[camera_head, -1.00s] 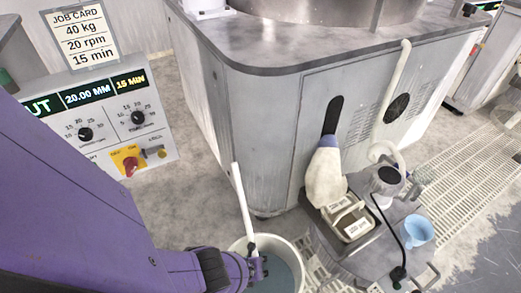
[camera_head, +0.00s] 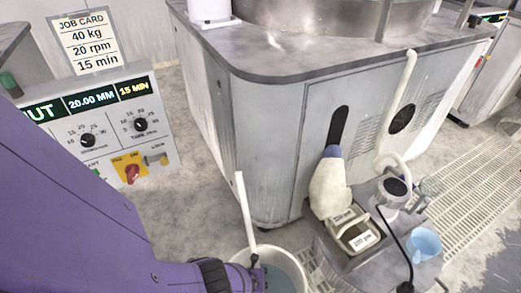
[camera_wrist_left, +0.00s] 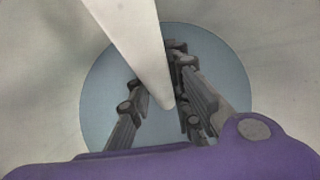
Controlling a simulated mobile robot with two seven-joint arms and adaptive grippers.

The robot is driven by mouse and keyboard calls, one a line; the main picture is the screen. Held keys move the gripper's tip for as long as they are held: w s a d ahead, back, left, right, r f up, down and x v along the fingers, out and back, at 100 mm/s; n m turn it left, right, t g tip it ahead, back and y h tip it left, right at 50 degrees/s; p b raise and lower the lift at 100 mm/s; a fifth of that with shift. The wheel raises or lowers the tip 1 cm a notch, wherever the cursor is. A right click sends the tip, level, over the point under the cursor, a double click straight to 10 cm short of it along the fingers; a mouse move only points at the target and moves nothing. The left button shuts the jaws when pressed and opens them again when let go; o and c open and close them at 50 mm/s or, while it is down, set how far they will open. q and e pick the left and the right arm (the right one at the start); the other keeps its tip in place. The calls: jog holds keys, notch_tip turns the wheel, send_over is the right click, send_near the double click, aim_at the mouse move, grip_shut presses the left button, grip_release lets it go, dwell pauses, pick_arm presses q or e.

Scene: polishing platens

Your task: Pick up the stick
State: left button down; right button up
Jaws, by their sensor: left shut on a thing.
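The stick (camera_head: 244,212) is a thin, pale rod. It stands nearly upright, slightly tilted, at the left part of a white bucket (camera_head: 302,268) holding grey-blue liquid. My left gripper (camera_head: 259,277) is low at the bucket and shut on the stick's lower part. In the left wrist view, the stick (camera_wrist_left: 138,40) runs from the top edge down to the dark fingers of my left gripper (camera_wrist_left: 158,92), over the round liquid surface. My right gripper is not in view.
A control panel (camera_head: 110,152) with a job card (camera_head: 84,40) stands at the left. A large grey machine (camera_head: 265,140) stands behind the bucket.

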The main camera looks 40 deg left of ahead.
pick_arm(q)
jog(key=r+p, duration=0.8)
jog(key=r, duration=0.1)
jog(key=shift+w, duration=0.2)
jog(key=shift+s+r+p, duration=0.1)
jog(key=shift+r+p, duration=0.4)
jog(key=shift+p, duration=0.1)
jog(key=shift+s, duration=0.15)
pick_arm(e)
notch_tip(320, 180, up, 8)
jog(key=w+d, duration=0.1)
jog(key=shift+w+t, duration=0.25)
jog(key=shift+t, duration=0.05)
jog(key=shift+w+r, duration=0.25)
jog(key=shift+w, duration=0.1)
